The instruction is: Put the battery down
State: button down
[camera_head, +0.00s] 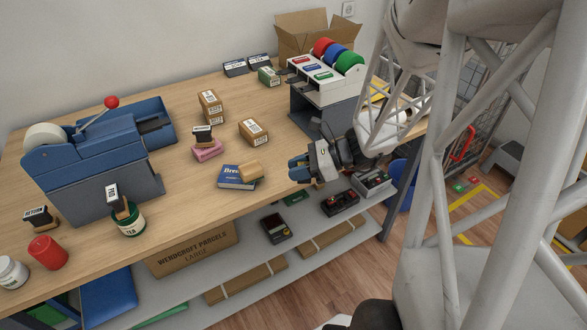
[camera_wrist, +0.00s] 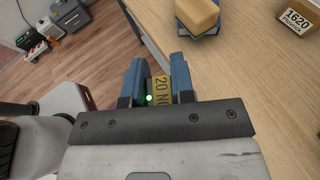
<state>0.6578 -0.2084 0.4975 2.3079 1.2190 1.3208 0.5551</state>
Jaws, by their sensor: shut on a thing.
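My gripper (camera_head: 297,168) is at the front edge of the wooden counter (camera_head: 185,190), near its right end. In the wrist view its blue fingers (camera_wrist: 158,82) are shut on the battery (camera_wrist: 161,92), a dark block with a yellow label and a small lit green light. The label is partly hidden, with "20" readable. In the head view I cannot make out the battery clearly between the fingers. The wrist view shows counter top beyond the fingers on the right and floor on the left.
A blue book (camera_head: 236,182) with a tan block (camera_head: 251,171) on it lies left of my gripper. A small parcel (camera_head: 253,132) sits farther back. A rack with coloured rolls (camera_head: 325,72) stands behind. Dark charger-like units (camera_head: 340,203) sit lower, below the counter edge. Bare counter lies between book and rack.

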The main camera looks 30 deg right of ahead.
jog(key=shift+n+g+y, duration=0.4)
jog(key=shift+n+g, duration=0.2)
jog(key=s, duration=0.1)
jog(key=s+a, duration=0.1)
jog(key=s, duration=0.3)
jog(key=shift+a+f, duration=0.2)
jog(key=shift+f, duration=0.2)
jog(key=w+d, duration=0.1)
jog(key=w, duration=0.4)
jog(key=w+d+f, duration=0.1)
jog(key=w+d, duration=0.1)
jog(key=w, duration=0.3)
jog(key=w+d, duration=0.1)
jog(key=w, duration=0.4)
jog(key=shift+w+d+f, duration=0.2)
jog(key=shift+f, duration=0.05)
jog(key=shift+f, duration=1.75)
jog(key=shift+f, duration=0.1)
